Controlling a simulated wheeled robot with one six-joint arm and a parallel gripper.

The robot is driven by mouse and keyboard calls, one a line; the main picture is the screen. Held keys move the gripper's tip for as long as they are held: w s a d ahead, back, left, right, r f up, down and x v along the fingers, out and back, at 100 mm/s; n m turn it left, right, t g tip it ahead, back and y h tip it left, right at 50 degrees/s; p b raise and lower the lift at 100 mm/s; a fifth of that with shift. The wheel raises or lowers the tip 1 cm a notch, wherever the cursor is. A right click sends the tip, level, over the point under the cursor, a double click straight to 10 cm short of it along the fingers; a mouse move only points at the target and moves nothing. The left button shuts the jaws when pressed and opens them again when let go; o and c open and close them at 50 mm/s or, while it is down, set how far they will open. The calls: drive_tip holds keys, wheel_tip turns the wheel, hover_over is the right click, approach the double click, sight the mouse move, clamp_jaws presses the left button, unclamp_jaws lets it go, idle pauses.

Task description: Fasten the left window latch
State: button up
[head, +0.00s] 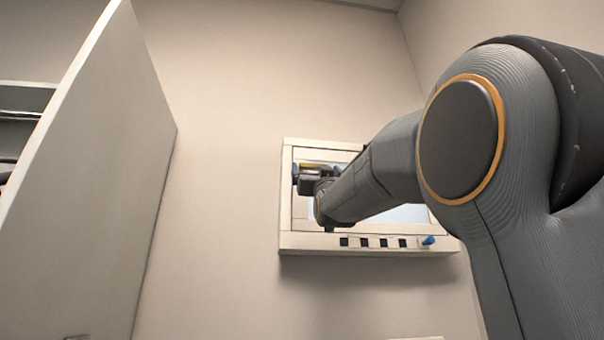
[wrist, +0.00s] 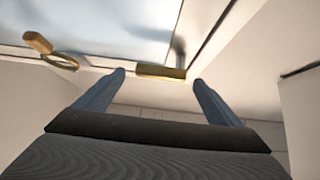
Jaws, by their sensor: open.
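The window (head: 286,215) is on the far wall in the head view, partly hidden behind my arm. A brass latch bar (wrist: 160,72) shows in the wrist view at the window frame's edge, between my two blue fingertips and apart from both. A brass-yellow piece (head: 311,166) also shows near the window's upper left in the head view. My gripper (wrist: 158,77) is open and empty, close in front of the frame; it also shows in the head view (head: 316,171). A second brass handle (wrist: 38,42) with a ring lies to the left in the wrist view.
The window's lower ledge (head: 330,247) bears several small black squares and a blue knob (head: 428,240). A tall pale panel (head: 105,160) stands at the left, with shelving behind it. The wall between panel and window is clear.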

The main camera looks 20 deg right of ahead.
sight(314, 167)
drive_tip(key=shift+p+x, duration=0.85)
drive_tip(key=shift+x, duration=0.7)
drive_tip(key=c, duration=1.5)
